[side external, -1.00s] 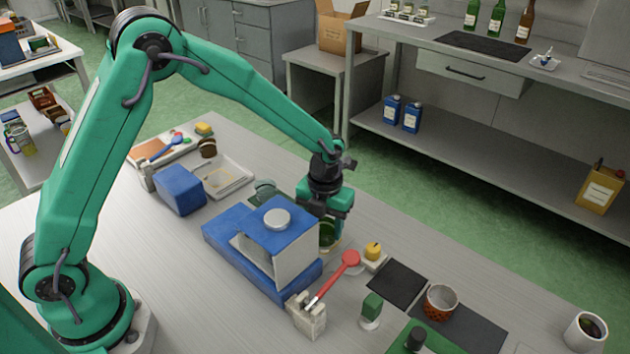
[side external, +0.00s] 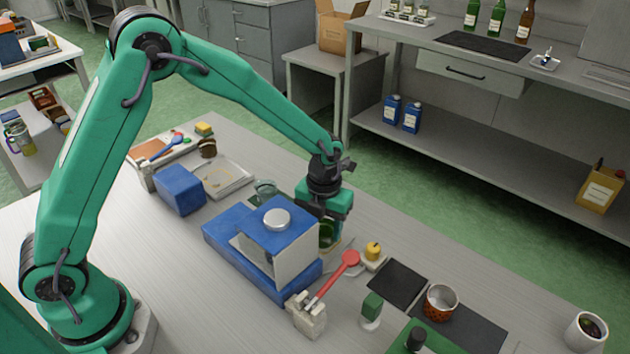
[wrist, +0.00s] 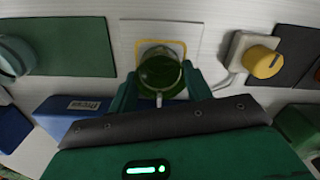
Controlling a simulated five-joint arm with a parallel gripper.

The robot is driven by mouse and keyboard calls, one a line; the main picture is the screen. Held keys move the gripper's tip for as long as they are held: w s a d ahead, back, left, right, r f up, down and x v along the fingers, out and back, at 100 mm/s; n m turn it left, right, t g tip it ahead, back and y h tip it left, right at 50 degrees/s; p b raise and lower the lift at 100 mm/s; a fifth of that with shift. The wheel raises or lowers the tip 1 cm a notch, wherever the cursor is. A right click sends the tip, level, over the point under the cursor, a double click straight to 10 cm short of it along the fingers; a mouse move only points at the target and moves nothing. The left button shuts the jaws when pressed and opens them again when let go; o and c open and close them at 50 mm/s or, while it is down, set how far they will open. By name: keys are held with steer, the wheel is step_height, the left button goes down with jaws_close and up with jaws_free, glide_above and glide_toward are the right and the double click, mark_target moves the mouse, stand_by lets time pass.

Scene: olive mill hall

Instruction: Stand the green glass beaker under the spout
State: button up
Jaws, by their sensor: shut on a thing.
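The green glass beaker (wrist: 160,72) is between my gripper's fingers (wrist: 158,88) in the wrist view, seen from above. In the side external view the beaker (side external: 327,232) is partly hidden by my gripper (side external: 326,215), which is shut on it. It is over a white pad with a yellow square outline (wrist: 181,47); whether it touches the pad I cannot tell. The blue machine (side external: 230,236) with a round silver knob stands directly beside it. A small pale tip (wrist: 159,100) at the beaker's near edge may be the spout; it is otherwise hidden.
A yellow-knobbed block (side external: 373,252) and a red spoon-like tool (side external: 345,262) are on the other. A dark mat (side external: 397,284) and an orange-patterned cup (side external: 440,302) lie beyond.

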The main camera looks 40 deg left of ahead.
mark_target(326, 225)
steer(key=o, duration=1.2)
steer(key=shift+r, duration=0.1)
steer(key=shift+w+r, duration=0.15)
steer(key=shift+r, duration=1.05)
steer(key=shift+w+r, duration=0.2)
steer(key=shift+r, duration=1.05)
steer(key=shift+w+r, duration=0.15)
steer(key=shift+r, duration=1.05)
